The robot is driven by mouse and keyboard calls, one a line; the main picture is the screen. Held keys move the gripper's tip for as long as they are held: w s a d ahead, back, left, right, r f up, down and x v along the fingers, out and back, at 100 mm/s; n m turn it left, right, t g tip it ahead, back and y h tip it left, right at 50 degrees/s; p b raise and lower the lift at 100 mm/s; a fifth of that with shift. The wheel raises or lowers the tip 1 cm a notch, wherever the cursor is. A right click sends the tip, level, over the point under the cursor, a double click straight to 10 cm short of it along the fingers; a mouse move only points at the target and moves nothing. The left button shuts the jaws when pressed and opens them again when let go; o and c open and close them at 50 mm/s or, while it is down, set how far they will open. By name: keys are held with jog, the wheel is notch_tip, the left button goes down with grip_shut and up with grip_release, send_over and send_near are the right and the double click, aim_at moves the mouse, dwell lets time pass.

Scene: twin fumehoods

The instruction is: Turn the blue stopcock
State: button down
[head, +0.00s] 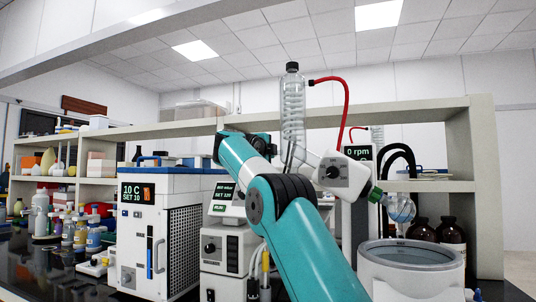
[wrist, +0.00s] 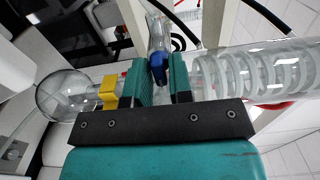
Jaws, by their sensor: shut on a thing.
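The blue stopcock (wrist: 158,64) sits on glassware in the wrist view, between the two teal fingers of my gripper (wrist: 161,80). My gripper is shut on it, with one finger on each side. Glass tubing (wrist: 156,30) runs beyond the stopcock. The coiled glass condenser (wrist: 245,74) is at right, and a round glass flask (wrist: 66,95) with a yellow clip (wrist: 108,92) is at left. In the head view the condenser (head: 292,105) stands upright behind my arm. The stopcock and fingertips cannot be made out there.
A red hose (head: 345,95) leaves the condenser top. The rotary evaporator's white head (head: 345,175) and bath (head: 410,255) stand right of my arm. A chiller (head: 150,240) stands left. Bottles (head: 75,230) crowd the far left, and brown bottles (head: 452,237) stand at right.

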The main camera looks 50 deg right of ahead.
dwell(0.4)
jog(key=c, duration=1.2)
grip_release()
jog(key=b+v, duration=0.6)
jog(key=v, duration=1.1)
jog(key=shift+s+a, duration=0.15)
jog(key=shift+a, duration=0.05)
